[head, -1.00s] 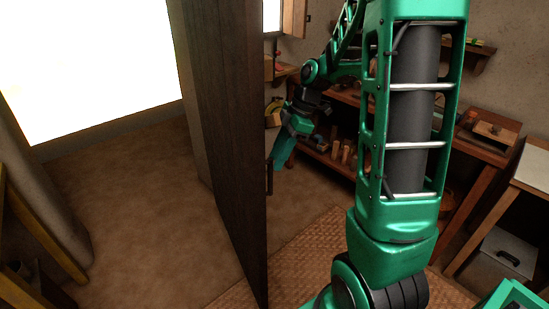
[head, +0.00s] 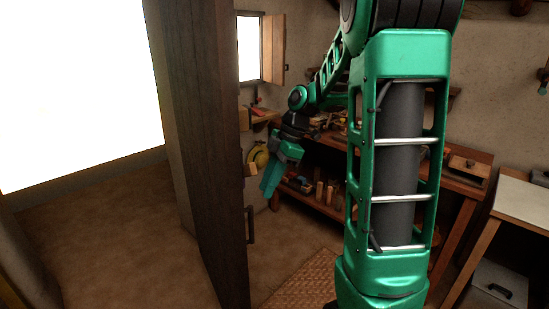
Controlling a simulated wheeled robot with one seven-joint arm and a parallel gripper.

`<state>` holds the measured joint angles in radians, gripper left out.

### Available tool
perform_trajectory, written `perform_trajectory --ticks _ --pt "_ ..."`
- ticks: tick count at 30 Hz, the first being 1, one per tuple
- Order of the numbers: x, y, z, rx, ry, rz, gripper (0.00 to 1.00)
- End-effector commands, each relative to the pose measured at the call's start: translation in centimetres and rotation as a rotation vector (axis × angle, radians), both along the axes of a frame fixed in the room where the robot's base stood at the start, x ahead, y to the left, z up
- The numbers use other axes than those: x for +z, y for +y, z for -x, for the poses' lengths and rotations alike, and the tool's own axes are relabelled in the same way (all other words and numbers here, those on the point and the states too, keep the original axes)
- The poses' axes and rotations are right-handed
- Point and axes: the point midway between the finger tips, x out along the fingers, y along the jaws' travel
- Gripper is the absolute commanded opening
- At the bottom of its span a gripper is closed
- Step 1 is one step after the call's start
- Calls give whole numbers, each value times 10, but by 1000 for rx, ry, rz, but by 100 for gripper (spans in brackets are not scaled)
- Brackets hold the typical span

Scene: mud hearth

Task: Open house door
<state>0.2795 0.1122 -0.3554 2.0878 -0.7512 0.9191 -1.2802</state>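The house door (head: 208,150) is a dark brown wooden panel seen nearly edge-on left of centre. It stands swung open, with a bright opening (head: 80,90) to its left. A dark vertical handle (head: 250,226) sticks out from its right side, low down. My gripper (head: 268,192) is at the end of my green arm, to the right of the door and above the handle in the picture. It appears apart from the handle. Its fingers overlap from this side, so I cannot tell whether they are open or shut.
A wooden workbench (head: 440,176) with tools and shelves stands behind my arm. A white-topped table (head: 525,200) is at the right, with a grey box (head: 500,288) below. A woven mat (head: 305,282) lies on the floor. Bare floor (head: 100,235) lies left of the door.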

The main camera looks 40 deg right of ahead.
Motion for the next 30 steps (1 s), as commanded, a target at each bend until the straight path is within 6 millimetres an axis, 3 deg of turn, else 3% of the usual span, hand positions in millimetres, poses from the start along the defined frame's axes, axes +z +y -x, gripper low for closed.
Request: perform_trajectory --ticks 30 --pt "56 -24 -3 -1 -1 2 22"
